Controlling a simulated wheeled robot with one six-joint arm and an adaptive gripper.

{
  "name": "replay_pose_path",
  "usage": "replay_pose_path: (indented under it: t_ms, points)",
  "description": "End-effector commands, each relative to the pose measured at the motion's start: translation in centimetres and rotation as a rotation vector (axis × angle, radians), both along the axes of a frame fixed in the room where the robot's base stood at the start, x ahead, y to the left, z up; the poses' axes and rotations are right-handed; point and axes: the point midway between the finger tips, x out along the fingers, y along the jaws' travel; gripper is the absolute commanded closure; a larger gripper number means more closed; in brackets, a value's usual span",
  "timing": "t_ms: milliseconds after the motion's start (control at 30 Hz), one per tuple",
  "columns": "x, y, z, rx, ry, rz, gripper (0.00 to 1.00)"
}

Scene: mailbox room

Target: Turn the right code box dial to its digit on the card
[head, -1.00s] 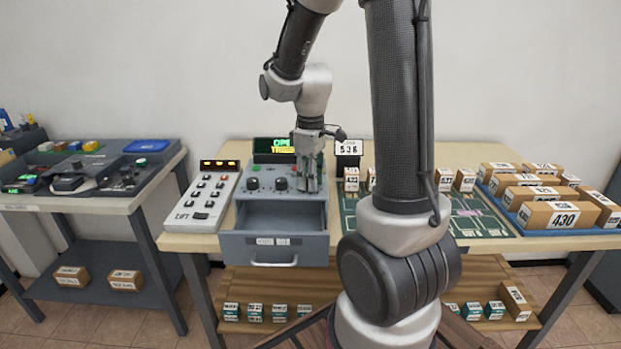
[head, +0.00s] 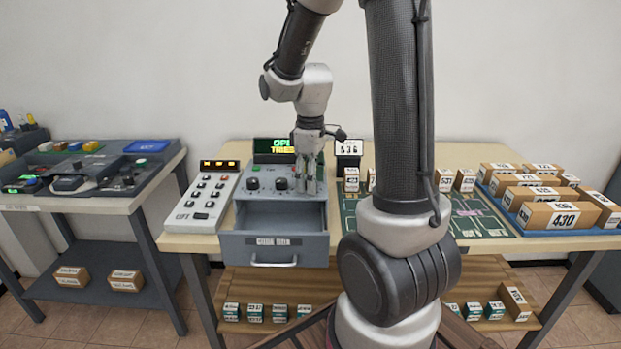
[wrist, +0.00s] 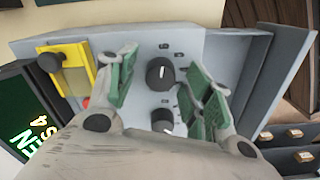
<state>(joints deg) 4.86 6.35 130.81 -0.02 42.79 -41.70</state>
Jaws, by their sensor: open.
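The grey code box (head: 327,215) stands on the table with its drawer (head: 273,250) pulled out. Its left dial (head: 253,183) and middle dial (head: 281,183) show in the head view; the right dial is hidden there behind my gripper (head: 309,186). In the wrist view the right dial (wrist: 160,72), black with a white pointer mark, lies between the open green fingers of my gripper (wrist: 165,86), with visible space on both sides. The middle dial (wrist: 163,120) shows below it. The card (head: 348,148) behind the box appears to read 536; the last digit is blurred.
A green-lettered display (head: 275,148) stands at the back of the box. A yellow plate with a black knob (wrist: 76,68) and a red button are near the fingers. A keypad panel (head: 207,196) is on the left, parcels in a blue tray (head: 575,241) on the right.

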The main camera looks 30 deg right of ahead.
Motion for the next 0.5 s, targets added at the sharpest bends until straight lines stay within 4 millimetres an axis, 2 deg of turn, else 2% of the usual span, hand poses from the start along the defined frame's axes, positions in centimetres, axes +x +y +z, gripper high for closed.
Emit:
replay_pose_path:
  t_ms: [167, 500]
  points:
    - [0.1, 0.0, 1.2, 0.000, -0.003, 0.000, 0.49]
    - [0.1, 0.0, 8.5, 0.000, -0.005, 0.000, 0.49]
